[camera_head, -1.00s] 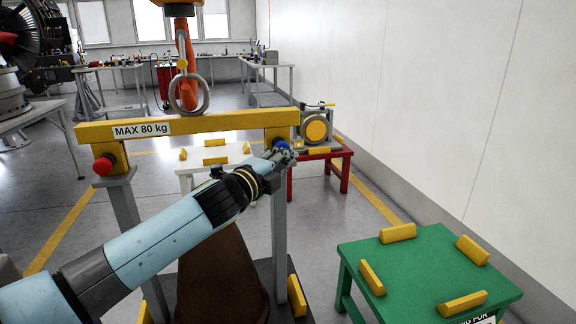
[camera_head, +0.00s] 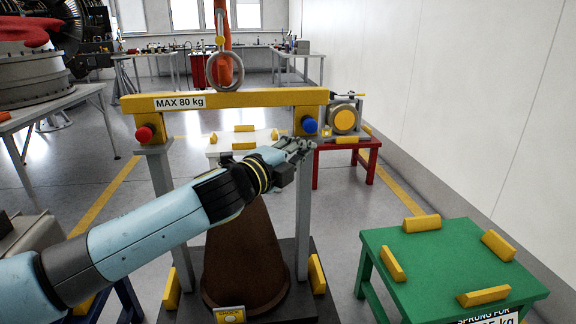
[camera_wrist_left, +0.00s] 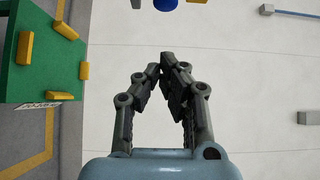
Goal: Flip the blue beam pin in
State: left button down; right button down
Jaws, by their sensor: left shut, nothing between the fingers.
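The blue beam pin (camera_head: 310,125) sits on the right end of the yellow beam (camera_head: 228,98), which is marked "MAX 80 kg". A red pin (camera_head: 144,134) sits at its left end. My left gripper (camera_head: 302,146) is shut and empty, just below and left of the blue pin, apart from it. In the left wrist view the shut fingertips (camera_wrist_left: 164,62) point up towards the blue pin (camera_wrist_left: 168,3), which is cut off by the top edge. My right gripper is not in view.
A metal ring (camera_head: 224,72) hangs above the beam's middle. Grey posts (camera_head: 304,215) stand under the beam ends, with a brown cone (camera_head: 243,262) between them. A green table (camera_head: 448,262) with yellow blocks stands at the right, a red table (camera_head: 345,146) behind.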

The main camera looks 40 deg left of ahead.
pick_arm(q)
jog(key=s+b, duration=0.1)
jog(key=s, duration=0.3)
jog(key=shift+s+d, duration=0.2)
dwell(0.3)
